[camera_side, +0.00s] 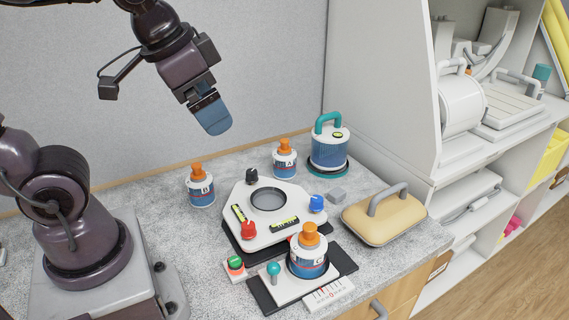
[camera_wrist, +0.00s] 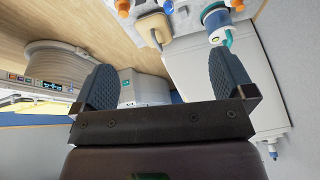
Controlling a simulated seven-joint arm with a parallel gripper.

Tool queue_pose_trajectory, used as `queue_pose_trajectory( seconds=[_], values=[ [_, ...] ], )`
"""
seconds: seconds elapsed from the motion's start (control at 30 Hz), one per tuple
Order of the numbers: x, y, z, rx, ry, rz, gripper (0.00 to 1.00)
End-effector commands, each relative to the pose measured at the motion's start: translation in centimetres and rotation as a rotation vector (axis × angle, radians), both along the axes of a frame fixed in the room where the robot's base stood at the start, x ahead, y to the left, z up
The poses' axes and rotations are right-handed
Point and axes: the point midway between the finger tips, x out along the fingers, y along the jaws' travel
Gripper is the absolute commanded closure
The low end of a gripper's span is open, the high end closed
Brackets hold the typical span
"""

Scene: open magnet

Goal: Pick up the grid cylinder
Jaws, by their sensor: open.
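In the wrist view a blue-and-white cylinder (camera_wrist: 217,18) with a teal handle shows at the top edge. My gripper (camera_side: 213,122) hangs high above the counter, left of the cylinder and well apart from it. In the wrist view my gripper (camera_wrist: 164,78) is open, with nothing between its dark blue fingers.
Orange-capped bottles stand nearby: bottle A (camera_side: 285,163) left of the cylinder, bottle B (camera_side: 201,190) farther left, and bottle C (camera_side: 308,263) in front. A white panel (camera_side: 281,208) with knobs fills the middle. A yellow handled block (camera_side: 383,220) lies front right; a tall white cabinet wall (camera_side: 375,100) stands behind.

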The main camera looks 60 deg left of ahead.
Motion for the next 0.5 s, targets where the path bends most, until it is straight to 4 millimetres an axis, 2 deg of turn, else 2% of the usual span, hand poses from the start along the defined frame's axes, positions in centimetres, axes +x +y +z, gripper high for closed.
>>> queue_pose_trajectory(
  seconds=[0.27, 0.5],
  values=[
    [8.0, 4.2, -3.0, 0.307, 0.271, -0.223, 0.0],
    [14.8, 7.7, -8.2, 0.59, 0.527, -0.459, 0.0]
  ],
)
